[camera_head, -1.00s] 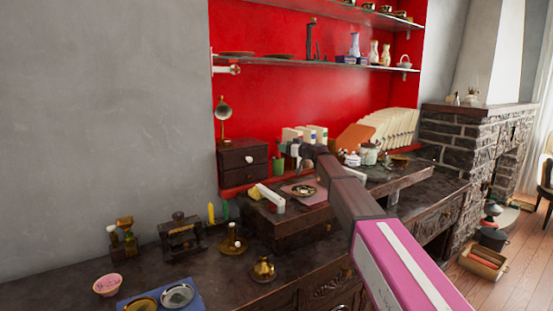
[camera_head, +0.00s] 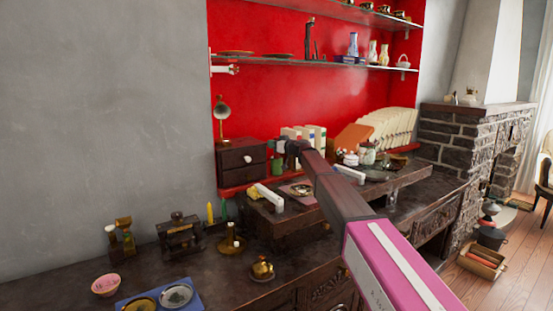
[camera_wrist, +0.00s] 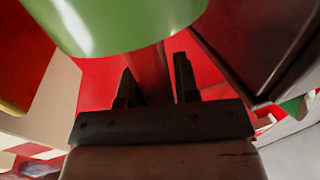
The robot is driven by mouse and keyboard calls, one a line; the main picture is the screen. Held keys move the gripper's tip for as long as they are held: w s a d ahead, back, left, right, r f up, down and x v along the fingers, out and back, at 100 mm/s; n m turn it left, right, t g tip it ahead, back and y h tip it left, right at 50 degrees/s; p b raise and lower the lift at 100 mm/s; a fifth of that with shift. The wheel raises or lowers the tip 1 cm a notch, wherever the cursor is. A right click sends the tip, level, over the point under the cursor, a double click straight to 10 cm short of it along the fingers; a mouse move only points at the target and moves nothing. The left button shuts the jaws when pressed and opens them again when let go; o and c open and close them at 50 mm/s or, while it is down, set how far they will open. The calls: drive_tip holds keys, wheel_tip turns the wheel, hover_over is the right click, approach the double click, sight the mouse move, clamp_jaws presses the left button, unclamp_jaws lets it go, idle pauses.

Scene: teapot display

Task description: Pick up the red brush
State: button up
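In the wrist view, a dark red stick, seemingly the handle of the red brush (camera_wrist: 152,75), stands between the two dark fingers of my gripper (camera_wrist: 157,82). The fingers are apart, one on each side of it, and I cannot tell whether they touch it. A green cup (camera_wrist: 115,22) fills the top of this view, and the stick's far end is hidden behind it. In the head view, the green cup (camera_head: 279,162) stands by a small dark drawer box, and my gripper (camera_head: 291,149) is right beside it, too small to make out. The brush is not clear there.
The small drawer box (camera_head: 241,163) with a brass lamp (camera_head: 221,119) stands left of the cup. White boxes (camera_head: 303,135) stand behind my gripper. A white object (camera_head: 269,197) and brass items (camera_head: 262,269) are in front. A glass shelf (camera_head: 300,64) hangs above.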

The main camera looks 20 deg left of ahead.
clamp_jaws()
drive_tip(key=shift+r, duration=0.15)
